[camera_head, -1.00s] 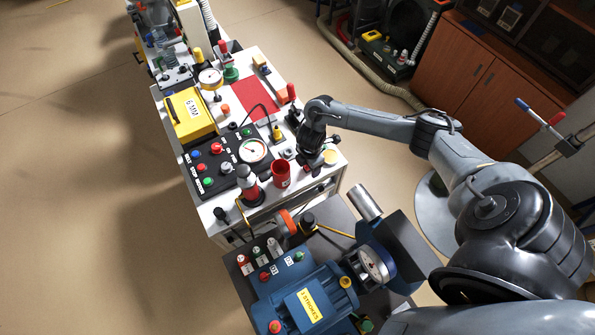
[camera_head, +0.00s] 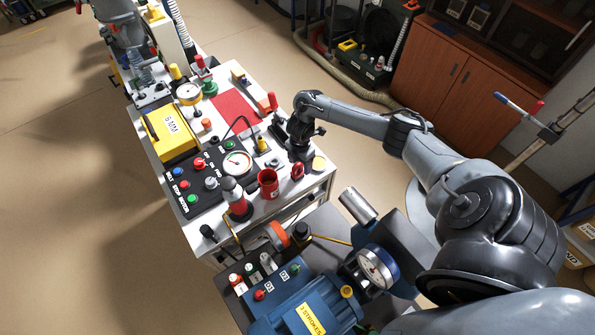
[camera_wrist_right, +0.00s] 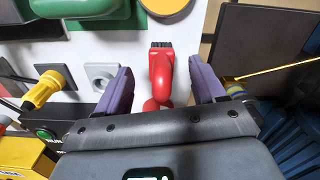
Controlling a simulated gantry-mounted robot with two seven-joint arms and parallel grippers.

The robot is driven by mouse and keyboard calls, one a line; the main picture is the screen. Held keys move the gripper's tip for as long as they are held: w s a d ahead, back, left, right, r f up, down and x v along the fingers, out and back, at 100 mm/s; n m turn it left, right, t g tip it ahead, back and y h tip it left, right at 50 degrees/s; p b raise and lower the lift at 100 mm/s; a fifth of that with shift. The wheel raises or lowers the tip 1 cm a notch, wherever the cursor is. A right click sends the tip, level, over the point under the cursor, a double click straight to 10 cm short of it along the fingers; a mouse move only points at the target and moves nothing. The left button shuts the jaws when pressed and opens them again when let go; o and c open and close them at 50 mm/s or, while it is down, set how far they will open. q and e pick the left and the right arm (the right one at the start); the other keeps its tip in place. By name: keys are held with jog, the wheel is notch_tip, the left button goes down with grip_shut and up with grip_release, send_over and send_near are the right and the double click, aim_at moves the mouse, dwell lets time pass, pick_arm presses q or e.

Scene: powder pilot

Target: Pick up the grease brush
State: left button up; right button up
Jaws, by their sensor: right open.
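The grease brush (camera_wrist_right: 160,72) is red with short dark bristles. In the right wrist view it stands out between the two purple fingers of my right gripper (camera_wrist_right: 160,85). The fingers are apart, with a gap on both sides of the brush. In the head view my right gripper (camera_head: 301,150) is over the front right part of the white bench top, and a small red piece (camera_head: 297,172), which looks like the brush, shows just below it. The lower end of the brush is partly hidden by the gripper body in the wrist view. My left gripper is not in view.
A red cup (camera_head: 268,184) and a red-and-grey bottle (camera_head: 235,199) stand close to the brush. A yellow-handled plug (camera_wrist_right: 42,90) and a grey socket plate (camera_wrist_right: 101,75) lie left of the fingers. A blue motor (camera_head: 305,305) stands in front of the bench.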

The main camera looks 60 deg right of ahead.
aim_at(300, 167)
jog(key=shift+f, duration=1.7)
jog(key=shift+c, duration=0.4)
jog(key=c, duration=1.1)
jog(key=shift+r, duration=0.2)
